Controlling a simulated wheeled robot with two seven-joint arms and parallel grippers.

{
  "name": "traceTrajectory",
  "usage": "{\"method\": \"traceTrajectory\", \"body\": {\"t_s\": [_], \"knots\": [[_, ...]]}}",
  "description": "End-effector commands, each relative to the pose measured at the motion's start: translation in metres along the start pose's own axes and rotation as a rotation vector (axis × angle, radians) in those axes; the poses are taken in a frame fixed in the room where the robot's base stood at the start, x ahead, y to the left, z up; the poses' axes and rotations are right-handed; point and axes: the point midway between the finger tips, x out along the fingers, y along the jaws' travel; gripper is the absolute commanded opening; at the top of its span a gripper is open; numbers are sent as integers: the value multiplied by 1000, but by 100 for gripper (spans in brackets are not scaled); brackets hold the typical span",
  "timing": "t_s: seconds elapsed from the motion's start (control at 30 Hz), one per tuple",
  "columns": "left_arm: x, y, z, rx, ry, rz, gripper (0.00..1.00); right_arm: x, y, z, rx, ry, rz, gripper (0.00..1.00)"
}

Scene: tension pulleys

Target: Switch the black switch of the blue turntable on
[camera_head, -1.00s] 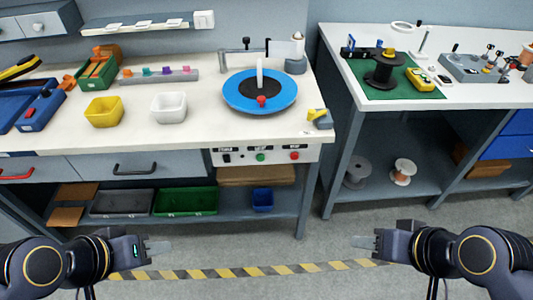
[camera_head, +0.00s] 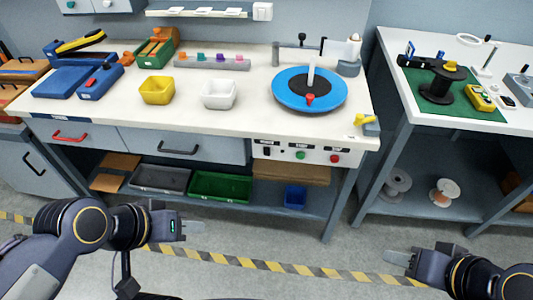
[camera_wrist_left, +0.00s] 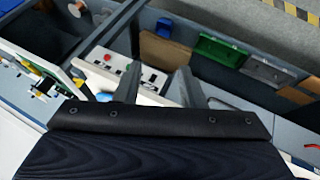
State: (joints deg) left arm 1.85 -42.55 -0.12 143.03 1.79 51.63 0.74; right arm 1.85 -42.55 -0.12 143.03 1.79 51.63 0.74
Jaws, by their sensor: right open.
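The blue turntable (camera_head: 285,98), with a black centre and a red knob, sits on the white workbench. Below it, on the white front panel (camera_head: 318,154), is a small black switch (camera_head: 267,151) left of a green button and a red button. The switch's setting is too small to tell. The panel also shows in the left wrist view, with a dark switch (camera_wrist_left: 152,78) beyond the fingers. My left gripper (camera_head: 193,227) is open and empty, in front of the bench and lower left of the panel. My right gripper (camera_head: 398,257) is open and empty, lower right.
A yellow bin (camera_head: 157,90) and a white bin (camera_head: 219,95) stand left of the turntable. A yellow-and-grey piece (camera_head: 368,124) sits at the bench's right corner. A shelf with a green tray (camera_head: 220,186) lies under the bench. The floor ahead is clear.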

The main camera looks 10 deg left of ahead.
Motion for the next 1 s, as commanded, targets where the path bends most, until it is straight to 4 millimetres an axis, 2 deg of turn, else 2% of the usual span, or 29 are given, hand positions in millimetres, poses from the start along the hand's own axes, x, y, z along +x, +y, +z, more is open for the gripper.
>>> {"method": "traceTrajectory", "body": {"t_s": [0.03, 0.13, 0.27, 0.37, 0.5, 0.7, 0.83, 1.0], "knots": [[0, 0, 0, 0, 0, 0, 32, 0, 0, 0, 0, 0, 0, 43], [6, -1, -1, 5, 9, 7, 19, 5, 2, 2, 0, 0, 0, 43], [36, -2, -13, 27, 64, 44, 2, 25, 12, 13, 0, 0, 0, 43], [74, -1, -30, 51, 146, 86, 0, 50, 23, 26, 0, 0, 0, 43], [134, 1, -59, 81, 296, 131, 0, 90, 41, 45, 0, 0, 0, 43], [214, 0, -93, 116, 524, 126, 0, 142, 65, 72, 0, 0, 0, 43], [264, -3, -105, 150, 675, 83, 0, 176, 80, 89, 0, 0, 0, 43], [320, -7, -110, 221, 880, -8, 0, 219, 100, 110, 0, 0, 0, 43]]}}
